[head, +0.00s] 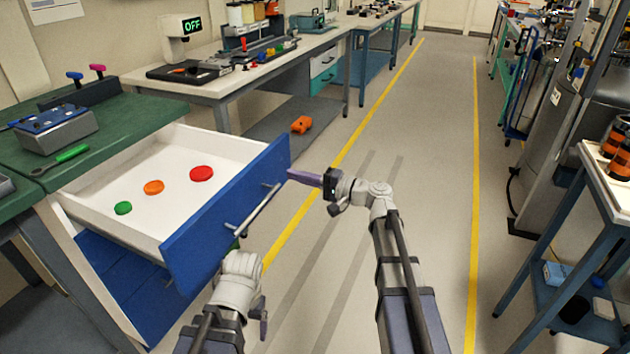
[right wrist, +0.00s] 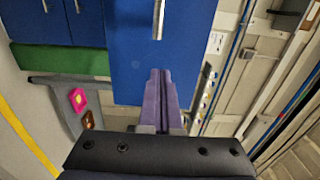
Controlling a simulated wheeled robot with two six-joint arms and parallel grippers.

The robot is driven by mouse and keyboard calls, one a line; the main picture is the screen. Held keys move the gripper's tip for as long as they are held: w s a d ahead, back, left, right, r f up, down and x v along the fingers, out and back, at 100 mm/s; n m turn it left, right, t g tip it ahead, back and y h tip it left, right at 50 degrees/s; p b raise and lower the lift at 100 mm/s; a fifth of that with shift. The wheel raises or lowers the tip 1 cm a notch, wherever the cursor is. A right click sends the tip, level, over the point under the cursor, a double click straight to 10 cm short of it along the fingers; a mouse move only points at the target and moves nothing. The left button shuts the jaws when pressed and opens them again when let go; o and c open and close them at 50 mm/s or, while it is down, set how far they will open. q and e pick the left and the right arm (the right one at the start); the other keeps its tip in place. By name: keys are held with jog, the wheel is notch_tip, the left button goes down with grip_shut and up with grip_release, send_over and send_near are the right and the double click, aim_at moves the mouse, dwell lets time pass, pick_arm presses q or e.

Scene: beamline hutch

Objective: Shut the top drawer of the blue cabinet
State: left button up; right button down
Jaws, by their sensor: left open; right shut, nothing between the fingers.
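The blue cabinet's top drawer (head: 150,150) is pulled well out, its white inside showing. Green, orange and red discs lie in it. Its blue front (head: 200,235) carries a silver bar handle (head: 252,208). My right gripper (head: 291,175) is shut and empty, its purple fingers pointing at the front's far end, beyond the handle. In the right wrist view, the closed fingers (right wrist: 160,75) overlap a blue panel (right wrist: 130,75) with a silver handle (right wrist: 158,18); I cannot tell whether they touch it.
The cabinet's green worktop (head: 150,112) holds a grey-blue device (head: 55,125) and a green-handled tool (head: 68,155). A bench (head: 225,85) stands beyond. The floor aisle (head: 430,150) is clear. A blue-framed cart (head: 590,215) stands at the right.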

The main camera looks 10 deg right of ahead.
aim_at(274, 170)
jog(key=shift+x, duration=1.95)
jog(key=x, duration=3.8)
jog(key=shift+w+a+f, duration=0.1)
jog(key=shift+w, duration=0.05)
pick_arm(q)
jog(key=shift+d, duration=0.1)
pick_arm(e)
jog(key=shift+w+a, duration=0.2)
jog(key=shift+a, duration=0.05)
jog(key=shift+w+a, duration=0.1)
pick_arm(q)
jog(key=shift+d, duration=0.3)
pick_arm(e)
jog(key=v, duration=1.5)
